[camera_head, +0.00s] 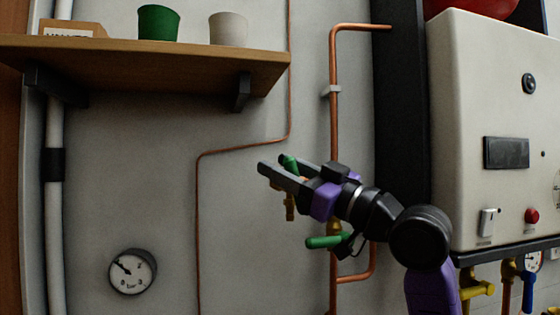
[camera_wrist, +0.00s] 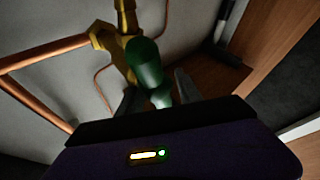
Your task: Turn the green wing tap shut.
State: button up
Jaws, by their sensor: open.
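A green wing (camera_head: 289,163) shows between the fingers of my gripper (camera_head: 271,163) in the head view, with a brass piece (camera_head: 290,207) just below. In the wrist view the green wing (camera_wrist: 147,62) sits on a brass body (camera_wrist: 124,45) and points toward my gripper (camera_wrist: 155,92). My gripper is open, with one finger on each side of the wing's near end. I cannot tell if either finger touches it. A second green handle (camera_head: 325,242) shows lower down, partly behind my arm. I cannot tell whether it belongs to the same tap.
Copper pipe (camera_head: 334,130) runs down the wall behind my arm. A wooden shelf (camera_head: 150,62) with a green cup (camera_head: 158,22) and a white cup (camera_head: 228,28) is at upper left. A gauge (camera_head: 132,271) is at lower left. A white boiler (camera_head: 490,120) stands at right.

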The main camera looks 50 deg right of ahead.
jog(key=shift+w+r, duration=0.1)
jog(key=shift+w, duration=0.1)
grip_shut()
